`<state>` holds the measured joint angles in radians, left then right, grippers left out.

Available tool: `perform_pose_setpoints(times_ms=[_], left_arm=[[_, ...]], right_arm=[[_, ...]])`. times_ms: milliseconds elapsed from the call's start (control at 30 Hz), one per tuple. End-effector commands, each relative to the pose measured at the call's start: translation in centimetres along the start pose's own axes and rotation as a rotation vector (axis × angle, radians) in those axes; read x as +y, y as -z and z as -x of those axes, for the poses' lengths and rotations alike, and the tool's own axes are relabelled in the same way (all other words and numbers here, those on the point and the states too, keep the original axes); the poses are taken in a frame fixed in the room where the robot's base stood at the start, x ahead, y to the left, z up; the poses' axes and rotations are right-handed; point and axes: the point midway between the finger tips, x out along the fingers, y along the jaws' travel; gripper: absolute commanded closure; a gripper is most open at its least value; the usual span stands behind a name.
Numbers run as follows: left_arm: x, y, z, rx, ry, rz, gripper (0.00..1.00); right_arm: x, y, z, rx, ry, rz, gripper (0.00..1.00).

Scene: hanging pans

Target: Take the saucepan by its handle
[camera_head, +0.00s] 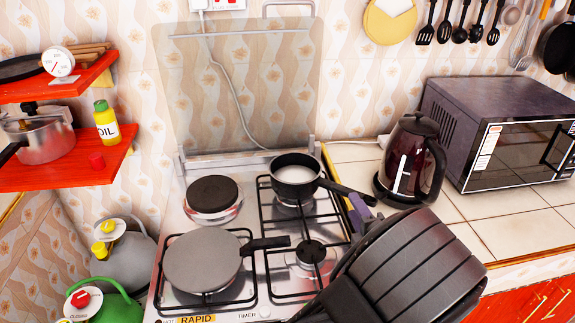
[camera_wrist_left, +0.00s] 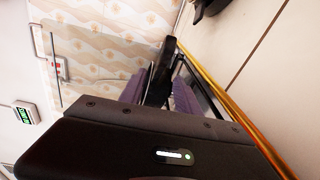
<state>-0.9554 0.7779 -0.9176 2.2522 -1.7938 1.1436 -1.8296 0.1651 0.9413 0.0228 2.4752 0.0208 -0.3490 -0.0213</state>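The saucepan (camera_head: 295,180), small and black with a pale inside, sits upright on the back right burner of the hob in the head view. Its black handle (camera_head: 345,189) points right and slightly toward me. My left gripper (camera_head: 359,207) is at the outer part of this handle, its purple fingers partly hidden by the handle and my own dark wrist. In the left wrist view, a black bar that looks like the handle (camera_wrist_left: 160,75) lies between the purple fingers of my left gripper (camera_wrist_left: 166,93). Whether they press on it is unclear. My right gripper is out of view.
A grey frying pan (camera_head: 203,262) lies on the front left burner, its handle pointing right. A dark kettle (camera_head: 411,160) stands close right of the saucepan handle, before a microwave (camera_head: 510,130). A raised glass lid (camera_head: 240,90) stands behind the hob.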

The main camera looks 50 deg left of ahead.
Motion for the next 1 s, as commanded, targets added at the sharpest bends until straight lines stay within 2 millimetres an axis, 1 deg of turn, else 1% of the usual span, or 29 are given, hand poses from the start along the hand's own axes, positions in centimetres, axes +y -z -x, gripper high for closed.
perform_pose_setpoints(times_ms=[33,167,467,633,733,1000], left_arm=[[0.1,0.6,0.0,0.011,-0.001,-0.016,0.61],[-0.1,1.2,0.0,0.024,-0.002,-0.03,0.61],[-0.1,1.2,-0.2,0.025,-0.002,-0.028,0.61],[-0.1,1.3,-1.9,0.026,-0.002,-0.028,0.61],[-0.1,1.2,-2.6,0.025,-0.002,-0.028,0.61],[-0.1,1.2,-2.7,0.024,-0.002,-0.027,0.61]], right_arm=[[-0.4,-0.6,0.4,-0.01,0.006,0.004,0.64],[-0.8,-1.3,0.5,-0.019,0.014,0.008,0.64],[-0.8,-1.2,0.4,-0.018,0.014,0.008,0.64],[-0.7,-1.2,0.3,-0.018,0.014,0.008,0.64],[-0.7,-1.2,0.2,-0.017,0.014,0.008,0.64],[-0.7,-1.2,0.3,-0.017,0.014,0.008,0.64]])
